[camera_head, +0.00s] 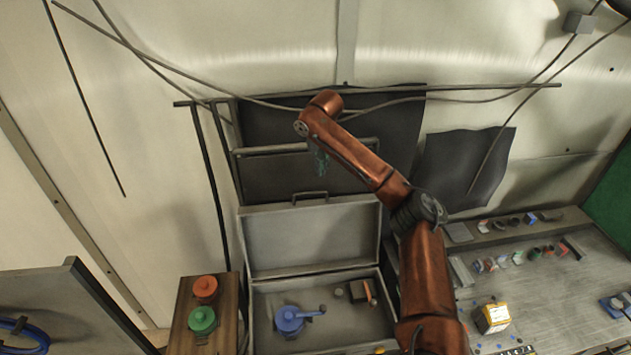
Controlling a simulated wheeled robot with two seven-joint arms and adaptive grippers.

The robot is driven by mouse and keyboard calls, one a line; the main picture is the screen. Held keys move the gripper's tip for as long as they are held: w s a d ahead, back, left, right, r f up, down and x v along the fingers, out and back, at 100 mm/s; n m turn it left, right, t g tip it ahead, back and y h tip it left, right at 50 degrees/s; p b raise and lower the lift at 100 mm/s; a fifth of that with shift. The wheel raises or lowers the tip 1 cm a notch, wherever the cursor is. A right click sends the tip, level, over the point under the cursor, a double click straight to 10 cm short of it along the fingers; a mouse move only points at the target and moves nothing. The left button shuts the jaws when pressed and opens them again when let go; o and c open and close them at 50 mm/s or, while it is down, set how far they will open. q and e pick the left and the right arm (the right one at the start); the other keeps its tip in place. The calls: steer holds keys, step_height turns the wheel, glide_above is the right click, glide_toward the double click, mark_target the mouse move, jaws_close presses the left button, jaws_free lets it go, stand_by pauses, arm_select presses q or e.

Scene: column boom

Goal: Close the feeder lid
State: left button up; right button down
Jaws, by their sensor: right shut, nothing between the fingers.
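The feeder is an open grey box (248,325) at the bottom centre. Its lid (312,241) stands raised at the back, with a dark handle (309,195) on its top edge. Inside lie a blue part with a lever (291,319) and some small pieces. My right arm reaches up from the lower right and bends over toward the lid. My right gripper (320,164) is small and teal in the picture, shut and empty. It appears just above the lid handle, apart from it; its depth relative to the lid is hard to tell. My left gripper is not in view.
A wooden stand (183,337) with a red knob (204,288) and a green knob (202,319) is left of the box. A rail (270,150) crosses behind the gripper.

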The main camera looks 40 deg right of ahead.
steer(key=p+x, duration=0.3)
steer(key=x, duration=0.4)
steer(key=shift+w+d+f, duration=0.15)
steer(key=shift+d+f, duration=0.1)
steer(key=shift+f, duration=0.05)
steer(key=shift+w+f, duration=0.15)
steer(key=shift+f, duration=0.6)
